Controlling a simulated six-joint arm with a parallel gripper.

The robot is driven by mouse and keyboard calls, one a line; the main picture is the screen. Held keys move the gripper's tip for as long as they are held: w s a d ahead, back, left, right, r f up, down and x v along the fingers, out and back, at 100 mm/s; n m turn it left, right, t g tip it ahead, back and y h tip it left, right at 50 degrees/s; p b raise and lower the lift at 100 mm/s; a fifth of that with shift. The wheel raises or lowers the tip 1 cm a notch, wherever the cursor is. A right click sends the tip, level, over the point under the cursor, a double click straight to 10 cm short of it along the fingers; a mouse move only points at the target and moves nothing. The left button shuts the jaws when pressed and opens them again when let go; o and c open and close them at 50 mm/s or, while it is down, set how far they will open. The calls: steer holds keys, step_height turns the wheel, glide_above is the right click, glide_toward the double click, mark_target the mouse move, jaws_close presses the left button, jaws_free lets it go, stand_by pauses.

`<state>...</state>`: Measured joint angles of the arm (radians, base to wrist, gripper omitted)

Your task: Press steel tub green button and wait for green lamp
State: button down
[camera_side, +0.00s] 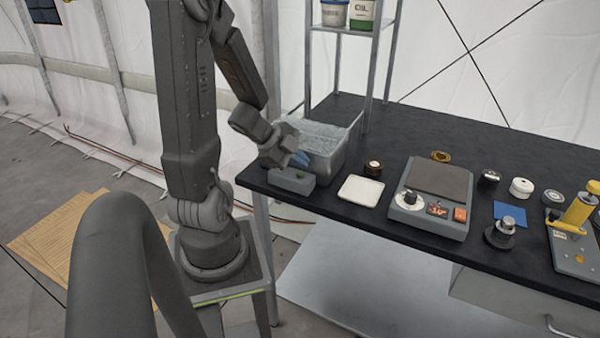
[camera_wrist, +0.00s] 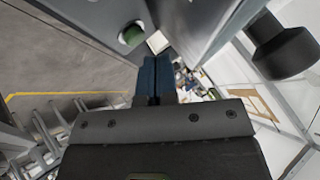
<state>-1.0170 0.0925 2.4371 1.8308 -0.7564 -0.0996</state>
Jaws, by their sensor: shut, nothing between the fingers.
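The steel tub (camera_side: 335,150) stands at the left end of the black table, with clear, rippled contents. A small grey box (camera_side: 291,182) sits at its front, with a green button (camera_side: 299,175) on it. In the wrist view the green button (camera_wrist: 132,35) shows at the upper left, to the left of the fingertips. My gripper (camera_side: 302,159), with blue fingers, is just above and behind the box, beside the tub. In the wrist view my gripper (camera_wrist: 154,62) has its fingers together and empty. I cannot tell whether a fingertip touches the button. I cannot make out a separate lit green lamp.
A white square dish (camera_side: 361,190) and a dark round piece (camera_side: 373,168) lie right of the box. A scale (camera_side: 433,198) with a red display stands further right, then several small parts. A shelf rack rises behind the tub.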

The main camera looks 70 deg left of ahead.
mark_target(299, 174)
steer(key=shift+f, duration=0.1)
steer(key=shift+f, duration=0.3)
steer(key=shift+f, duration=0.4)
stand_by(0.6)
steer(key=shift+r, duration=0.85)
steer(key=shift+r, duration=2.5)
